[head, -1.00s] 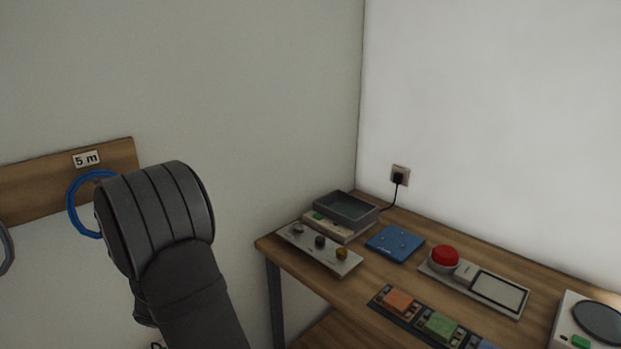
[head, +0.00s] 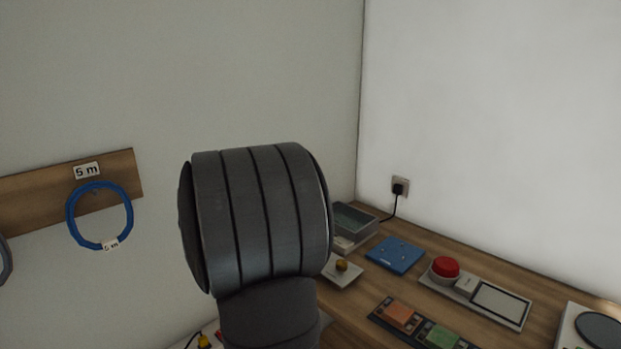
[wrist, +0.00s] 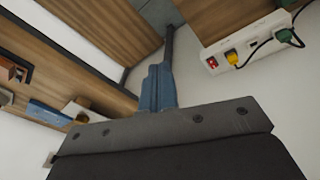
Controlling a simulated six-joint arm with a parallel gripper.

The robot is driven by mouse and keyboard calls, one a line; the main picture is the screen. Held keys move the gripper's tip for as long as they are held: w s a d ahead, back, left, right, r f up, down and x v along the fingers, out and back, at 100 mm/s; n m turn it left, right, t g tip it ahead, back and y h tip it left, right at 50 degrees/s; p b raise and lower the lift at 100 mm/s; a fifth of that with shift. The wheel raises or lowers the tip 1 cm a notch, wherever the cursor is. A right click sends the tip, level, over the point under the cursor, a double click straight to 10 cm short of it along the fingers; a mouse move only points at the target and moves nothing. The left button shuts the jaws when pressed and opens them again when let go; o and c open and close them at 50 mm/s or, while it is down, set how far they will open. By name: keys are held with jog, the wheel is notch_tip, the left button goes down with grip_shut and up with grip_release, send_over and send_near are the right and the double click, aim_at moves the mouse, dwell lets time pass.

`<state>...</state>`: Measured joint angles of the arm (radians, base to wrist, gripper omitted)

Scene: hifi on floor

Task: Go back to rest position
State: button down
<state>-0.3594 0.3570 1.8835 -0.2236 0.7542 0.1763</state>
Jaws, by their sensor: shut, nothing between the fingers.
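My gripper (wrist: 158,88) shows in the wrist view, its blue-grey fingers together with nothing between them. In the head view my dark grey arm fills the middle, and the fingers are hidden.
A blue coil (head: 72,222) hangs on a wall board (head: 40,188). A white power strip (wrist: 245,50) holds coloured plugs.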

jog(key=s+d+r+m+t+y, duration=0.1)
jog(key=s+d+r+m+y, duration=0.1)
jog(key=d+r+m, duration=0.5)
jog(key=shift+d+r+y, duration=0.5)
jog(key=shift+d+r, duration=0.05)
jog(key=shift+d, duration=0.4)
